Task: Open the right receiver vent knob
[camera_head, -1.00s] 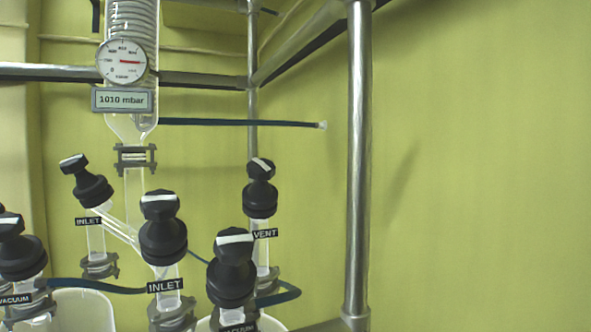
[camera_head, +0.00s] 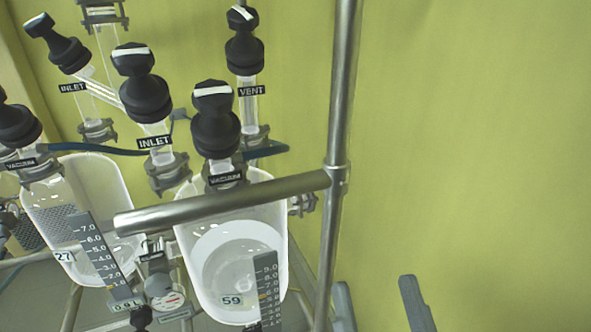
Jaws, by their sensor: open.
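The right receiver vent knob (camera_head: 244,50) is black with a white stripe across its top. It stands at the top centre on a glass neck, above the label VENT (camera_head: 251,90). The stripe runs slanting from upper left to lower right. The right receiver (camera_head: 281,215) is a clear glass vessel marked 59, below the knobs. My gripper (camera_head: 377,290) shows only as two grey fingers at the bottom edge, right of the post. The fingers are wide apart with nothing between them. It is well below and to the right of the vent knob, not touching it.
A black vacuum knob (camera_head: 215,120) stands in front of the vent neck, with an inlet knob (camera_head: 140,85) to its left. A steel post (camera_head: 342,100) and horizontal bar (camera_head: 230,200) cross the front. Green wall (camera_head: 480,140) fills the right; the space before it looks clear.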

